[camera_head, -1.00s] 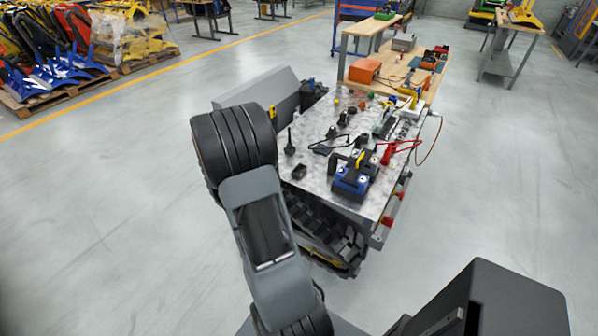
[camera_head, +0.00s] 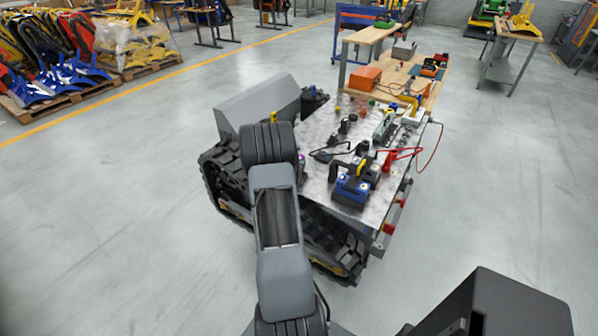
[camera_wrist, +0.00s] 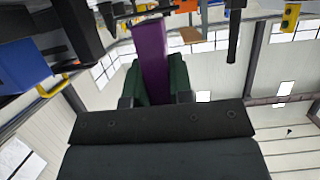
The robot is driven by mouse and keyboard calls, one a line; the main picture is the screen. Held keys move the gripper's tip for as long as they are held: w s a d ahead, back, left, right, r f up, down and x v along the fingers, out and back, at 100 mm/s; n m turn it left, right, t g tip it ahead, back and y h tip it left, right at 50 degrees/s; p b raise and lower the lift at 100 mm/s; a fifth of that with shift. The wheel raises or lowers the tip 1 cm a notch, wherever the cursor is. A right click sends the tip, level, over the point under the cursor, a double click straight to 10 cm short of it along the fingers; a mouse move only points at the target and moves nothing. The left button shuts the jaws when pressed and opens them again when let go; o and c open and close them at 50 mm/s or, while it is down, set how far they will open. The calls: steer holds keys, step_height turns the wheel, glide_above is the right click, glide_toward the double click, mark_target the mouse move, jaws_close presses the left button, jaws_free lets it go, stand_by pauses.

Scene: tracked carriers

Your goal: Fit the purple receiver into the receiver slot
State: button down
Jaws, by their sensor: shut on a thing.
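The purple receiver (camera_wrist: 151,58) stands between the green fingers of my gripper (camera_wrist: 155,82) in the wrist view, and the gripper is shut on it. Its far end points toward objects along the top of that view; I cannot tell whether it touches them. I cannot make out the receiver slot in either view. The tracked carrier's grey top (camera_head: 318,128) lies just beyond and right of my arm, with a blue-and-black device (camera_head: 354,190) near its front edge.
Several small tools and a red cable (camera_head: 402,152) crowd the carrier's top. A blue block (camera_wrist: 22,66) and a yellow handle (camera_wrist: 52,88) show at left in the wrist view. A wooden bench with an orange box (camera_head: 366,78) stands behind.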

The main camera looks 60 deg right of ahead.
steer(key=shift+s+d+f, duration=0.1)
steer(key=shift+d+f, duration=0.05)
steer(key=shift+f, duration=0.5)
steer(key=shift+d+f, duration=0.1)
steer(key=shift+f, duration=0.5)
steer(key=shift+s+a+f, duration=0.1)
steer(key=shift+a+f, duration=0.15)
steer(key=shift+f, duration=0.5)
steer(key=c, duration=1.4)
jaws_free()
steer(key=o, duration=0.3)
steer(key=shift+d, duration=0.15)
steer(key=shift+o, duration=0.4)
steer(key=shift+r, duration=0.15)
steer(key=shift+a+r, duration=0.2)
steer(key=shift+a, duration=0.2)
steer(key=v, duration=1.1)
steer(key=shift+w, duration=0.2)
